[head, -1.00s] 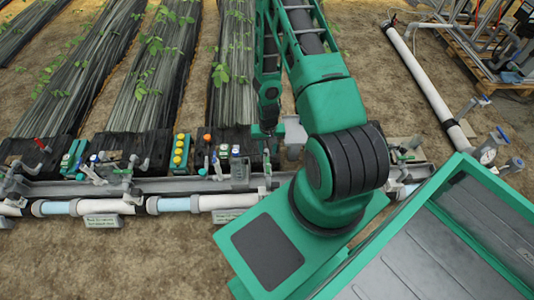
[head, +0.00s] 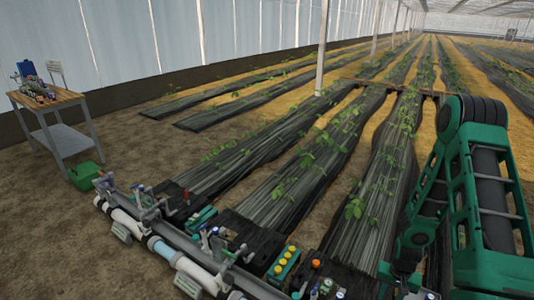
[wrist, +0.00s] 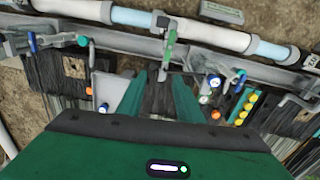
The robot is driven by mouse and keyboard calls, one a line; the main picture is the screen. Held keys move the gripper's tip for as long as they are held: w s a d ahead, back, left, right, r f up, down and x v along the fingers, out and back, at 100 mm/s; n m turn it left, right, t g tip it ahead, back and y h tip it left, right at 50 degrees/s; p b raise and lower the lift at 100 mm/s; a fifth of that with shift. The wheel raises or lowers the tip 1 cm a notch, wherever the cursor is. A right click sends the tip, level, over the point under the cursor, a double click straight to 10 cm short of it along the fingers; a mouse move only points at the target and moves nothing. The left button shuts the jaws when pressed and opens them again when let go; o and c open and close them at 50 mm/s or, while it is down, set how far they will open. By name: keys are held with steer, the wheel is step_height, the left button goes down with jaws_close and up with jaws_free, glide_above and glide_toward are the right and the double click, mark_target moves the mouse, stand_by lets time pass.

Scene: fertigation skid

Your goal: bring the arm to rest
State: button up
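My green arm (head: 480,190) is raised at the right of the head view, its lower end hanging near the bottom edge. In the wrist view my gripper (wrist: 160,92) has its two green fingers apart, with nothing between them but the dark mat and rail behind. A green-handled valve (wrist: 170,45) on the manifold shows just beyond the fingertips; I cannot tell how far away it is.
The manifold with its white pipe (head: 125,220) runs along the bed ends. A workbench (head: 45,100) and a green crate (head: 86,176) stand at the left. Bare soil lies in front of the pipe.

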steer(key=s+d+r+h, duration=0.1)
steer(key=s+d+r, duration=0.1)
steer(key=r, duration=1.1)
steer(key=s+d+r, duration=0.1)
steer(key=s+r, duration=0.2)
steer(key=r, duration=1.1)
steer(key=s+a+r+y, duration=0.1)
steer(key=s+a+r, duration=0.2)
steer(key=s+r, duration=0.4)
steer(key=s+a+r, duration=0.3)
steer(key=s+r, duration=0.5)
steer(key=s, duration=0.2)
steer(key=shift+s+r+y, duration=0.15)
steer(key=shift+r+y, duration=0.1)
steer(key=shift+y, duration=0.15)
